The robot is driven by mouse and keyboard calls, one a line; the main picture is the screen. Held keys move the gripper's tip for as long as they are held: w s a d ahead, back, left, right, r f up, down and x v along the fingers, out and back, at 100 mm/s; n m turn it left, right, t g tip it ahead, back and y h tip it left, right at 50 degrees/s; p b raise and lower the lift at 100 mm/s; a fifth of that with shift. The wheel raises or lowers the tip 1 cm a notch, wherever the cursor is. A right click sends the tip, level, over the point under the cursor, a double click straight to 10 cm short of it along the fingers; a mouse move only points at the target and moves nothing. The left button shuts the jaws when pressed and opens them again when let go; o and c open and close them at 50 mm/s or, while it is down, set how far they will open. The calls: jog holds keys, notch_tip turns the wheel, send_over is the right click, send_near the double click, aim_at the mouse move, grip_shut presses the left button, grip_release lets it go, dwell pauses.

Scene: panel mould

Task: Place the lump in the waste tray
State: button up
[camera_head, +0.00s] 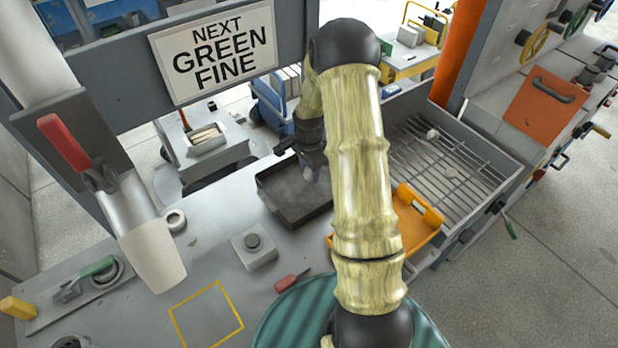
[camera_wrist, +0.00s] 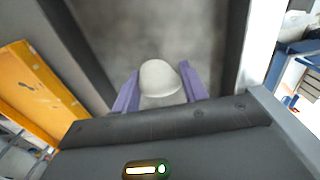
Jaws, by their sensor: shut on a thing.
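My gripper (camera_head: 311,174) points down over the dark grey tray (camera_head: 268,203) on the bench. In the wrist view its two purple fingers (camera_wrist: 160,84) are shut on a pale, rounded lump (camera_wrist: 158,77). The lump is between the fingertips, with the tray's grey floor behind it and the tray's dark side wall (camera_wrist: 80,50) to the left. I cannot tell how far the lump is above the floor. In the head view my gripper and arm hide most of the lump. No label shows on the tray, so I cannot tell whether it is the waste tray.
An orange tray (camera_head: 416,238) stands right of the dark tray, partly behind my arm. A barred grate (camera_head: 465,180) with a small pale piece (camera_head: 432,135) lies beyond it. A grey button box (camera_head: 254,247) and a red-handled tool (camera_head: 290,281) are nearer. A chute (camera_head: 150,250) hangs at left.

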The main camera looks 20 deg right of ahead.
aim_at(309, 179)
jog(key=shift+f+p, duration=0.55)
jog(key=shift+f, duration=1.5)
jog(key=shift+f, duration=0.2)
jog(key=o, duration=1)
jog(key=shift+a, duration=0.1)
jog(key=shift+o, duration=0.2)
jog(key=shift+r, duration=0.15)
notch_tip(309, 179, up, 12)
jog(key=b, duration=0.3)
